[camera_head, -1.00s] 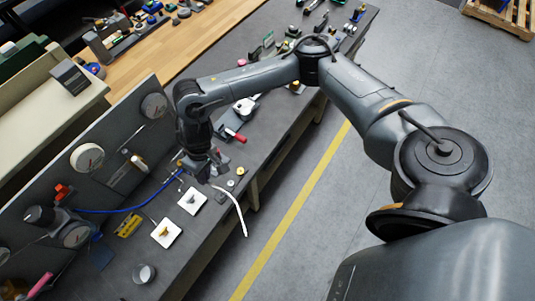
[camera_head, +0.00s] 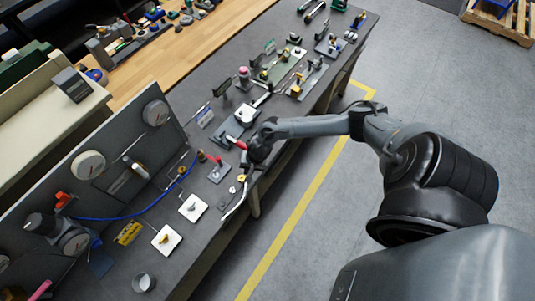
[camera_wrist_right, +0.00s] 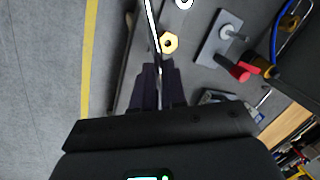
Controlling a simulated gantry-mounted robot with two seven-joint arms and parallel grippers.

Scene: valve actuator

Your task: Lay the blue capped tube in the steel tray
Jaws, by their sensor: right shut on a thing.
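My right gripper (camera_head: 252,164) is over the front edge of the grey bench, its fingers mostly hidden by the dark wrist. In the right wrist view the fingers (camera_wrist_right: 157,75) are shut on a thin pale tube (camera_wrist_right: 151,25), which runs away between them. The tube (camera_head: 240,199) shows in the head view as a whitish, bent strip near the bench's front edge. I see no blue cap on it. A blue hose (camera_head: 121,215) runs along the bench from the panel. I cannot pick out the steel tray with certainty. My left gripper is not in view.
A brass nut (camera_wrist_right: 169,42) lies beside the fingers. A plate with a red-handled part (camera_wrist_right: 220,40) is to their right. Two white squares (camera_head: 193,207) (camera_head: 166,240) and a metal cup (camera_head: 143,282) are further left on the bench. The floor in front is clear.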

